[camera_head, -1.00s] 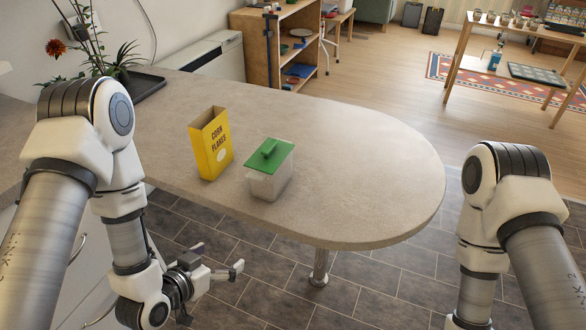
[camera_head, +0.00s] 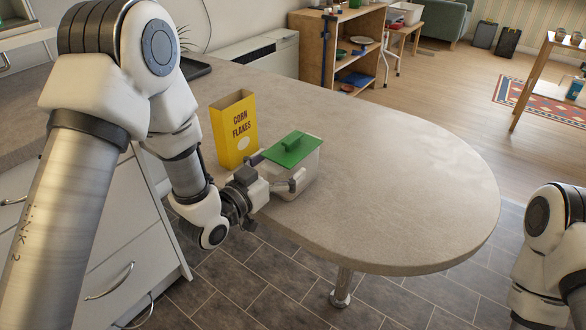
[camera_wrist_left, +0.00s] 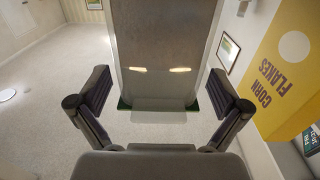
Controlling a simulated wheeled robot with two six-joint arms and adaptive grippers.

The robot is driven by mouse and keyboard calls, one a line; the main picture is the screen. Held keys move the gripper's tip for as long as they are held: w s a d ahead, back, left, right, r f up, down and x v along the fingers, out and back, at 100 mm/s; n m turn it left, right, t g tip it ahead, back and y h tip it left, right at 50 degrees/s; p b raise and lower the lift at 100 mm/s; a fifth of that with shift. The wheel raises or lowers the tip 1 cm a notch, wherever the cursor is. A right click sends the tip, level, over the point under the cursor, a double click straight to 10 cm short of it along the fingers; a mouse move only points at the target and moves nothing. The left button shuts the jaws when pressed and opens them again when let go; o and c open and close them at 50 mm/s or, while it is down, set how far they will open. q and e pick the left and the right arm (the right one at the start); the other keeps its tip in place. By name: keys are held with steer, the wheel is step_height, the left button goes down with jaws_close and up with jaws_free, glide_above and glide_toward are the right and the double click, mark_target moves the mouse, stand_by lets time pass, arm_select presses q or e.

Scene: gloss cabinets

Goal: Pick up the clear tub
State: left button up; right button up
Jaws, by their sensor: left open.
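The clear tub (camera_head: 304,178) stands upright on the countertop, with a green lid and a raised green handle on top. My left gripper (camera_head: 277,172) is open at the tub's near left side, one finger towards the cereal box and one at the tub's near side. In the left wrist view the see-through tub (camera_wrist_left: 165,45) lies ahead, between the lines of the two spread fingers of my left gripper (camera_wrist_left: 161,93). I cannot tell whether either finger touches it. My right arm shows at the right edge, but its gripper is out of view.
A yellow corn flakes box (camera_head: 235,130) stands close behind and left of the tub, and also shows in the left wrist view (camera_wrist_left: 295,75). The grey countertop (camera_head: 410,170) is clear to the right. White drawers (camera_head: 120,245) stand below at the left.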

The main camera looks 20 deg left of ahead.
arm_select(q)
steer(key=shift+w+d, duration=0.3)
steer(key=shift+w, duration=0.35)
steer(key=c, duration=1.8)
steer(key=shift+o, duration=0.2)
steer(key=shift+r, duration=0.1)
